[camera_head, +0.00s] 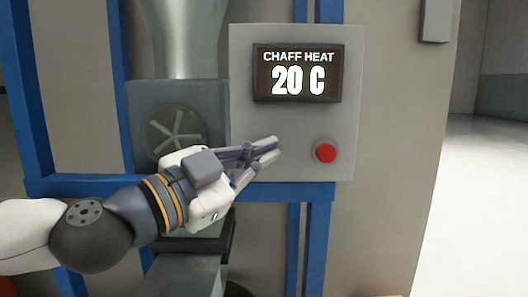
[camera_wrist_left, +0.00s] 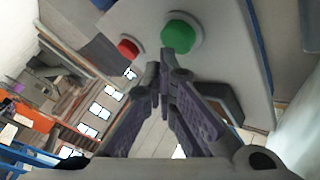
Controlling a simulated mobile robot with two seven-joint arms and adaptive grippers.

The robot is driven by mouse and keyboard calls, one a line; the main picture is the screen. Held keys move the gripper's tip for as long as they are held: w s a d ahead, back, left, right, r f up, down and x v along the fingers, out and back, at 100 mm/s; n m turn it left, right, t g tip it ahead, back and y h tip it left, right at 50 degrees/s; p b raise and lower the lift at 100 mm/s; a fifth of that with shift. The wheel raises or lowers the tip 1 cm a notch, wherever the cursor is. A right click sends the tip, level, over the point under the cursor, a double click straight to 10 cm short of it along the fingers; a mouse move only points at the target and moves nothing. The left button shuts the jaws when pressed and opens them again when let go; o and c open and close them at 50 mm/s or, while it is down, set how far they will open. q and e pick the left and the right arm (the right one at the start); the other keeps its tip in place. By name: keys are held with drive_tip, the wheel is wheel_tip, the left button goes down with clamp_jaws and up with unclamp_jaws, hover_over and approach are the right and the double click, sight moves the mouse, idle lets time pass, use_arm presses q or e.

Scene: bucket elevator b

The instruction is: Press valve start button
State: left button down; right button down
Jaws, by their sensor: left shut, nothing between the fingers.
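The grey control panel (camera_head: 290,125) has a red button (camera_head: 325,151) at its lower right. In the left wrist view a green button (camera_wrist_left: 182,32) sits on the panel beside the red button (camera_wrist_left: 128,49). The green button is hidden behind my left gripper (camera_head: 268,150) in the head view. My left gripper is shut and empty, its fingertips in front of the panel, left of the red button. In the left wrist view its fingertips (camera_wrist_left: 166,68) are just below the green button. I cannot tell whether they touch it. My right gripper is out of view.
A display (camera_head: 297,73) on the panel reads "CHAFF HEAT 20 C". Blue frame posts (camera_head: 25,100) and a blue crossbar (camera_head: 75,186) stand around the machine. A box with a round fan-like cover (camera_head: 172,130) is left of the panel. Open floor (camera_head: 480,210) lies at the right.

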use_arm(q)
drive_tip(key=shift+w, duration=0.65)
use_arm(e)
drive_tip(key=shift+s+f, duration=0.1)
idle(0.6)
use_arm(q)
drive_tip(key=shift+s, duration=0.1)
drive_tip(key=shift+s+p, duration=0.3)
drive_tip(key=shift+s, duration=0.7)
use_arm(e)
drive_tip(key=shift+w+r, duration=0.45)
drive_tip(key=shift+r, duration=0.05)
